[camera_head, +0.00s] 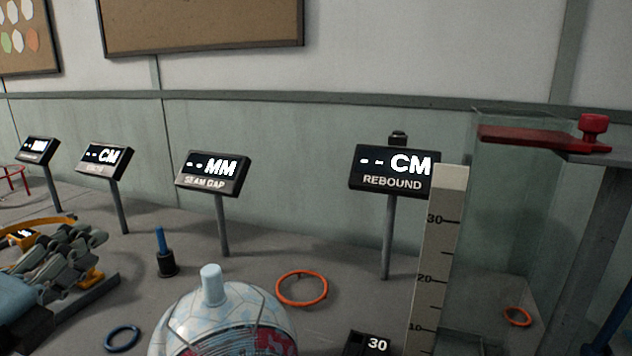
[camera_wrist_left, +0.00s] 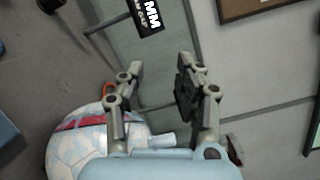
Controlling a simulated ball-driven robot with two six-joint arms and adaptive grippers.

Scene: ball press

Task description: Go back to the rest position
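My left gripper (camera_head: 78,252) is at the left of the head view, light-blue with grey jointed fingers, left of the ball. In the left wrist view its two fingers (camera_wrist_left: 160,75) stand apart with nothing between the tips. The white and pale-blue ball (camera_head: 240,318) with red patches has an upright pale-blue peg (camera_head: 211,284) on top. The ball (camera_wrist_left: 75,150) also shows at the lower left of the wrist view, partly hidden by a finger. My right gripper is in neither view.
Several displays on posts stand behind, including seam gap (camera_head: 214,173) and rebound (camera_head: 393,171). A ruler (camera_head: 440,250) and a clear column (camera_head: 510,220) with a red bar (camera_head: 530,137) stand at the right. An orange ring (camera_head: 301,303) and blue ring (camera_head: 121,350) lie low.

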